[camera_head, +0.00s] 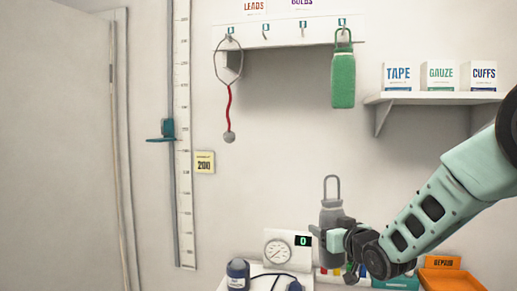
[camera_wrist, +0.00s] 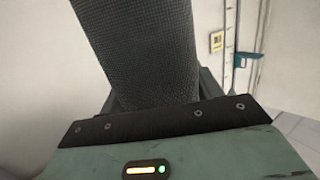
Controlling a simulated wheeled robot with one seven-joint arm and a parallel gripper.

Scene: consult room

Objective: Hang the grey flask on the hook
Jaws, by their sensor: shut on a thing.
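The grey flask (camera_head: 331,214) is upright in my gripper (camera_head: 336,238), with its carry loop standing up on top. Its mesh-textured body (camera_wrist: 140,45) fills the middle of the wrist view, between my jaws (camera_wrist: 155,105). My gripper is shut on the flask's lower body. The rail of hooks (camera_head: 285,33) is on the wall, above and left of the flask. A stethoscope-like item with a red tube (camera_head: 229,100) hangs from the left hook, and a green flask (camera_head: 343,80) hangs from the right hook. The two middle hooks (camera_head: 265,31) (camera_head: 303,28) are bare.
A shelf (camera_head: 425,98) with boxes marked TAPE, GAUZE and CUFFS is right of the green flask. A white dial gauge (camera_head: 278,250), a dark blue bottle (camera_head: 238,273) and an orange bin (camera_head: 450,277) are low down. A height scale (camera_head: 184,130) is at left. The wall between is clear.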

